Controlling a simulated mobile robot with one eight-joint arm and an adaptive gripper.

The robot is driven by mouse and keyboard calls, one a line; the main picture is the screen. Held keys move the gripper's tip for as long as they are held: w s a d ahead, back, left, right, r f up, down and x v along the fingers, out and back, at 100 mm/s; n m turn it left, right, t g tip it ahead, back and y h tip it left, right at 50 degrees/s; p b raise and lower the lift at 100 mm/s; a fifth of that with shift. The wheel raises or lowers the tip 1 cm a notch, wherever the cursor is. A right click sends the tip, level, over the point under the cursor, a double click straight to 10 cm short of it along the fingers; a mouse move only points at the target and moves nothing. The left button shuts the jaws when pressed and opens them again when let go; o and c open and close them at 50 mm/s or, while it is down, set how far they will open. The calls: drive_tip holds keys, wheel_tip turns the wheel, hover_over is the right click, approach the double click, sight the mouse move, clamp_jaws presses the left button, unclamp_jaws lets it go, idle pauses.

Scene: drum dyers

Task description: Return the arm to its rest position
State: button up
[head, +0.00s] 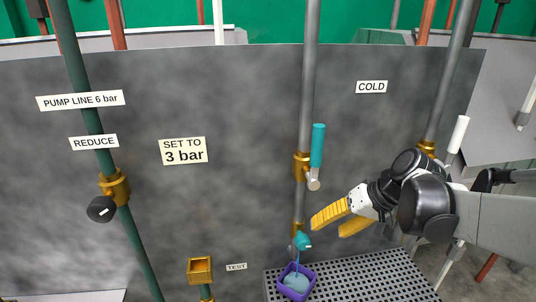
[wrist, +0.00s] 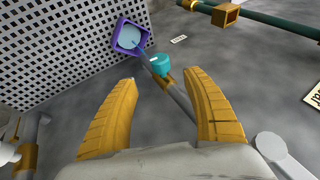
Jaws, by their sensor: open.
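My gripper (head: 335,221) has yellow fingers and is held out in front of the panel on the right side of the head view. In the wrist view the two fingers (wrist: 160,110) are spread apart with nothing between them. Past the fingertips are a teal spout piece (wrist: 159,64) and a purple container (wrist: 130,37) holding light blue liquid. In the head view the purple container (head: 296,282) stands on the grating, below and left of the gripper. My arm comes in from the right edge.
The grey panel (head: 230,110) carries a pipe with a teal-handled valve (head: 317,146), left of my gripper. A white-handled valve (head: 458,134) is close behind my arm. A black knob (head: 101,209) is at the left. A perforated grating (head: 385,275) lies below.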

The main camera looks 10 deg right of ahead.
drive_tip(key=s+a+n+t+h, duration=0.1)
drive_tip(key=s+a+h, duration=0.4)
drive_tip(key=s, duration=0.7)
drive_tip(key=shift+s+t+b, duration=0.4)
drive_tip(key=shift+t, duration=0.4)
